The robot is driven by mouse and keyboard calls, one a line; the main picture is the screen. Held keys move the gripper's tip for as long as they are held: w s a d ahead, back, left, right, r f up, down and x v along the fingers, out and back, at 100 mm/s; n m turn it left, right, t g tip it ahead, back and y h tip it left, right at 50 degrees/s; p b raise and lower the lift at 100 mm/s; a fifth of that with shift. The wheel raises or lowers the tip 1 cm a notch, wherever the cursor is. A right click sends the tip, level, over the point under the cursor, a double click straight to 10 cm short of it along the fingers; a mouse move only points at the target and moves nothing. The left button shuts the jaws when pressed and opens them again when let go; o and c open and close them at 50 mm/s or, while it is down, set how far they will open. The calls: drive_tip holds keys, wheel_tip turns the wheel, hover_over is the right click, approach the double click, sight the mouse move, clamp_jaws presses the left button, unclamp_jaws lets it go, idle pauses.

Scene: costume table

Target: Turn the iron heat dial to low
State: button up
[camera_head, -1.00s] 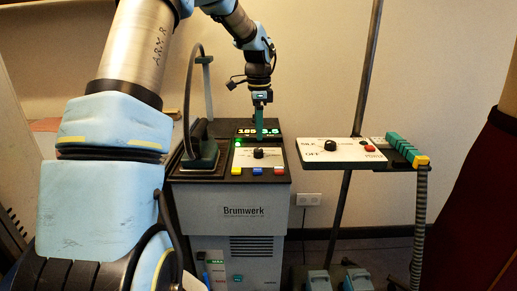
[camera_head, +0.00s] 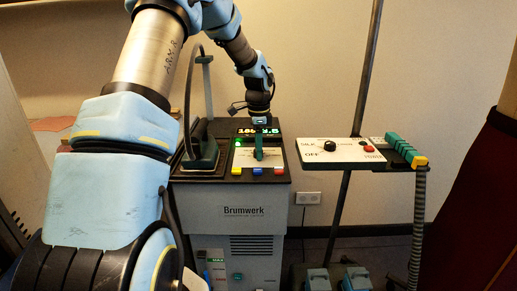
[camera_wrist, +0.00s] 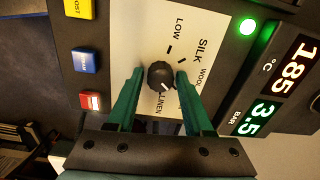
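The iron heat dial is a round black knob (camera_wrist: 161,75) on a white panel (camera_wrist: 140,30), marked LOW, SILK, WOOL and LINEN. Its white pointer line faces the lower right in the wrist view, on the LINEN side and away from LOW. My gripper (camera_wrist: 160,73) is open, with one green finger on each side of the knob. A narrow gap seems to show on both sides. In the head view my gripper (camera_head: 258,150) points down over the panel of the Brumwerk station (camera_head: 245,215) and hides most of the knob.
Yellow (camera_wrist: 79,8), blue (camera_wrist: 86,61) and red (camera_wrist: 91,101) buttons line the panel's edge. A lit display (camera_wrist: 285,80) reads 185 °C and 3.5 bar. A second dial (camera_head: 330,144) sits on a shelf to the right. A hose arch and stand (camera_head: 207,100) rise at the left.

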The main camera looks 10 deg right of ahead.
clamp_jaws()
